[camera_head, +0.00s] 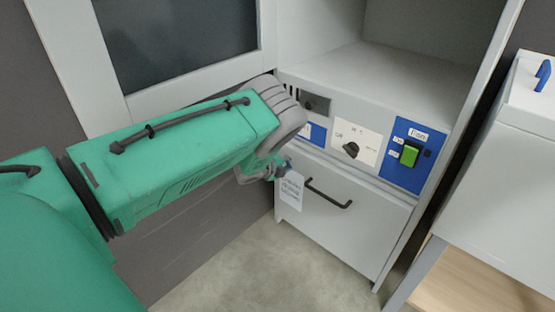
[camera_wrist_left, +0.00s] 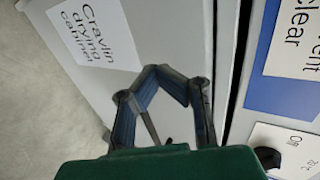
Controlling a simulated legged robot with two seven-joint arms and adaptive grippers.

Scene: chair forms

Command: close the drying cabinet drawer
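The light grey drawer (camera_head: 352,222) is low in the cabinet, with a black bar handle (camera_head: 328,194) and a white paper label (camera_head: 290,188) at its upper left. In the left wrist view the drawer front (camera_wrist_left: 180,35) and its label (camera_wrist_left: 93,30) are close, and a dark gap runs between the drawer and the control panel. How far the drawer stands out is hard to tell. My left gripper (camera_wrist_left: 158,72) appears shut and empty, its fingertips together in front of the drawer face; contact is unclear. Part of the handle (camera_wrist_left: 150,125) shows between the fingers. My right gripper is out of view.
A control panel (camera_head: 352,149) with a black knob and a green switch (camera_head: 410,154) lies just above the drawer. An open shelf (camera_head: 400,75) is above that. A white box with a blue handle (camera_head: 543,75) stands at the right. The floor (camera_head: 270,275) in front is clear.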

